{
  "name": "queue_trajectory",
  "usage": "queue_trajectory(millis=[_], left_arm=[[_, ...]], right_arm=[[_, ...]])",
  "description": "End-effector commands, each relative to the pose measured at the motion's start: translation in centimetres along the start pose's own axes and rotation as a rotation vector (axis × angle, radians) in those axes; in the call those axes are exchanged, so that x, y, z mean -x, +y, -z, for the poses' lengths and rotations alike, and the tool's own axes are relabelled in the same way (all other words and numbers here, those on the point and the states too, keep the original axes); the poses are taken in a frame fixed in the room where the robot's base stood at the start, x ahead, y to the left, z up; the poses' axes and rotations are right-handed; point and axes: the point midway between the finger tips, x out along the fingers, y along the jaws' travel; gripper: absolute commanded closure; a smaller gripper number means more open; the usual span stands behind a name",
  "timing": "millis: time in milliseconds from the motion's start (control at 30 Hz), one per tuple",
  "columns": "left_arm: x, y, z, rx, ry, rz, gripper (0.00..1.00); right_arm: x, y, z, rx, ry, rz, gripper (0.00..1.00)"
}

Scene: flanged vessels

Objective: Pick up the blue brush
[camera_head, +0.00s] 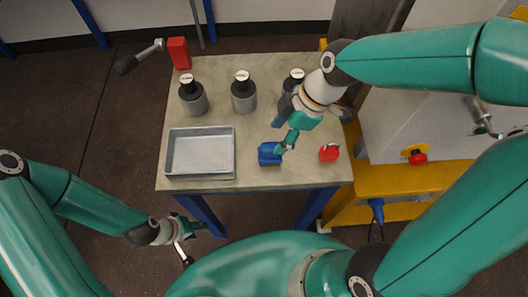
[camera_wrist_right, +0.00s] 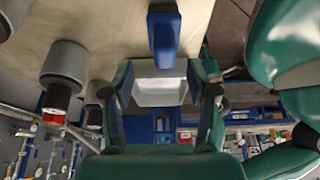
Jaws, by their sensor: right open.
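The blue brush (camera_head: 269,153) lies on the table between the grey tray and a small red object. In the right wrist view a blue piece that looks like the brush (camera_wrist_right: 165,40) shows ahead, between the lines of the fingers. My right gripper (camera_head: 281,137) is just above and behind the brush, with one teal finger close to it; I cannot tell whether they touch. In the wrist view the right gripper (camera_wrist_right: 163,78) has its fingers apart with nothing held between them. My left gripper (camera_head: 184,242) hangs off the table's front left; its finger opening is unclear.
The grey tray (camera_head: 173,154) is at the table's front left. Dark-topped vessels (camera_head: 243,97) stand in a row behind it. The small red object (camera_head: 329,152) lies right of the brush. A red block (camera_head: 179,53) is at the back left corner. A yellow-framed machine (camera_head: 390,180) borders the right.

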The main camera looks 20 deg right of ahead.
Motion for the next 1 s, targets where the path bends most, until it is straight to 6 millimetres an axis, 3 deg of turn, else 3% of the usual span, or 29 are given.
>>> queue_trajectory(millis=[400, 700, 767, 1000], left_arm=[[0.5, 0.2, 0.0, 0.0, 0.0, 0.0, 0.6], [0.5, 0.2, 0.0, 0.0, 0.0, 0.0, 0.6], [0.5, 0.2, 0.0, 0.0, 0.0, 0.0, 0.6], [0.5, 0.2, 0.0, 0.0, 0.0, 0.0, 0.6]], right_arm=[[-4.7, -0.3, 0.4, 0.0, -0.001, 0.004, 0.42], [-5.3, -0.2, 0.4, 0.0, 0.0, 0.0, 0.42], [-5.3, -0.2, 0.4, 0.0, 0.0, 0.0, 0.48], [-5.3, -0.2, 0.4, 0.0, 0.0, 0.0, 0.88]])
